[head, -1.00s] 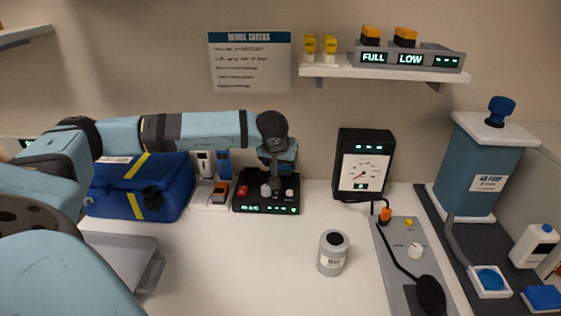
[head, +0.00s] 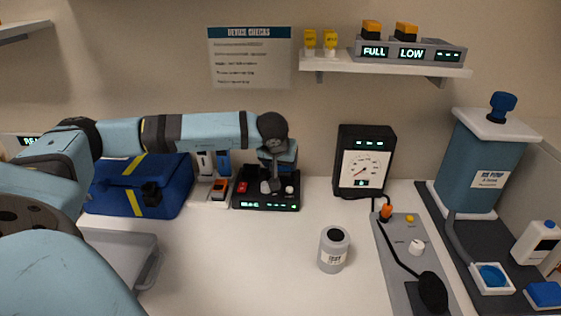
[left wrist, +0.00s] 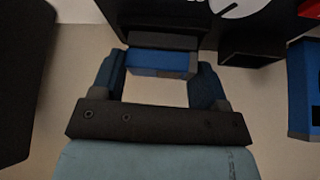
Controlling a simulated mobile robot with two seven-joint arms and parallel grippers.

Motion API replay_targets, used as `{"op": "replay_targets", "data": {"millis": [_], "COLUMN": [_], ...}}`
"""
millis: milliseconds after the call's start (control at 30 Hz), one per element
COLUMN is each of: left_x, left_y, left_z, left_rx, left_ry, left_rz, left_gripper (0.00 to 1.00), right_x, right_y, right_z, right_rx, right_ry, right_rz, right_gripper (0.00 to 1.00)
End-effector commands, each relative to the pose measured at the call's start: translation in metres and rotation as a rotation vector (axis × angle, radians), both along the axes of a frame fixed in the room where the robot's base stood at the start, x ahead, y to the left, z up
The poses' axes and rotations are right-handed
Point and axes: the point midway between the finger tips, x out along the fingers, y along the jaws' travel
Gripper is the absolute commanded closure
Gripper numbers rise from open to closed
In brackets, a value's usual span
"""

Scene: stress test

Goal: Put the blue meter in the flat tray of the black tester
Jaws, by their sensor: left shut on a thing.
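The black tester (head: 262,205) stands on the bench against the back wall, with a lit green display, a red switch and pale knobs. My left gripper (left wrist: 157,68) is shut on the blue meter (left wrist: 160,64), seen end-on between the fingers in the left wrist view. In the head view the gripper (head: 273,178) is over the tester's back part and hides most of the meter. The tester's dark body (left wrist: 190,18) lies just beyond the meter in the wrist view. I cannot tell whether the meter touches the tray. My right gripper is not in view.
Another blue device (head: 223,163) and a white one (head: 206,163) stand left of the tester, behind an orange-topped item (head: 219,190). A blue bag (head: 140,185) is farther left. A dial gauge (head: 363,162) stands right. A grey jar (head: 334,250) is in front; bench around it is clear.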

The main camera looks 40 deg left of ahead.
Motion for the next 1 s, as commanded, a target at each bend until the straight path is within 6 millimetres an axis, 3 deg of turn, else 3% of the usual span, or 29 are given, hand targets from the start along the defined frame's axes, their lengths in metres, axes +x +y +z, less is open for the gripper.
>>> {"op": "replay_targets", "data": {"millis": [667, 700, 800, 1000], "left_x": [0.0001, 0.0001, 0.0002, 0.0001], "left_y": [0.0001, 0.0, 0.0, 0.0], "left_z": [-0.0065, -0.0064, -0.0065, -0.0065], "left_rx": [0.0, 0.0, 0.0, 0.0], "left_ry": [0.0, -0.001, 0.0, 0.0], "left_rz": [0.0, 0.0, 0.0, 0.0], "left_gripper": [0.56, 0.25, 0.03, 0.03], "right_x": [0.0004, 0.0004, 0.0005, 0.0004], "right_y": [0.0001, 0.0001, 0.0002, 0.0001], "right_z": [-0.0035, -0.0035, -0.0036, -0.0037], "right_rx": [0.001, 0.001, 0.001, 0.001], "right_ry": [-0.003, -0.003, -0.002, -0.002], "right_rz": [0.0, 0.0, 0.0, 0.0], "right_gripper": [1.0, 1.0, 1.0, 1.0]}}
